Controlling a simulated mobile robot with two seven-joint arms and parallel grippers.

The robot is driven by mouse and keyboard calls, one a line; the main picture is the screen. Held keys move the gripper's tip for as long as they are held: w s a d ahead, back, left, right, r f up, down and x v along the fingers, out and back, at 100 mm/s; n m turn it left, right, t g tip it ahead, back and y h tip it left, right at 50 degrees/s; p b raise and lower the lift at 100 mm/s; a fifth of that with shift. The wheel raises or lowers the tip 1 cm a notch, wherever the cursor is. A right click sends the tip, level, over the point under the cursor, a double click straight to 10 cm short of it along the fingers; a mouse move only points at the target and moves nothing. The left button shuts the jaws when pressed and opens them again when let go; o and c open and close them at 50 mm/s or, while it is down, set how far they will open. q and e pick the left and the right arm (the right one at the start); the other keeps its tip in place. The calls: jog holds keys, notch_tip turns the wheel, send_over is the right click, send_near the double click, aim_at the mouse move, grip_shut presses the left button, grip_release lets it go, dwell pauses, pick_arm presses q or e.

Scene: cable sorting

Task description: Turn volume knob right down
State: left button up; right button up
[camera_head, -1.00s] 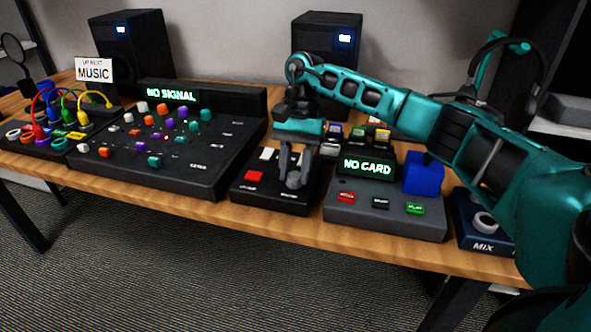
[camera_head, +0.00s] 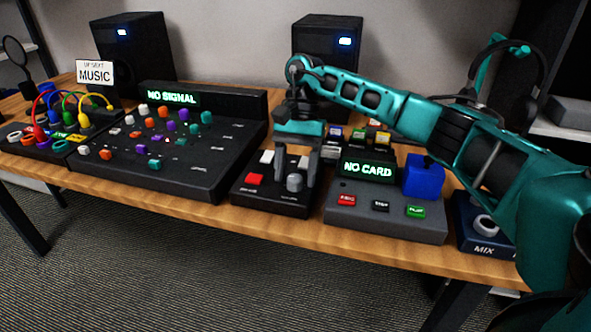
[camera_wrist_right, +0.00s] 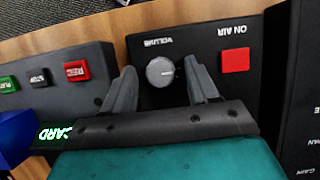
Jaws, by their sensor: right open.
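The volume knob (camera_head: 295,183) is a grey round knob on the small black box (camera_head: 262,203) in the middle of the table. In the right wrist view the knob (camera_wrist_right: 160,71) shows a light pointer mark, with the printed word VOLUME beside it. My right gripper (camera_head: 296,178) points down over this box. In the wrist view its open fingers (camera_wrist_right: 162,88) stand on both sides of the knob, with a visible gap on each side. My left gripper is in neither view.
On the same box is a red ON AIR button (camera_head: 254,179). To the right stands the grey NO CARD unit (camera_head: 382,222) with a blue block (camera_head: 424,178). To the left is the black NO SIGNAL mixer (camera_head: 190,186) with several coloured knobs.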

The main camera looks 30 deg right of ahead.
jog(key=p+v, duration=0.2)
jog(key=v, duration=1)
jog(key=shift+r, duration=0.35)
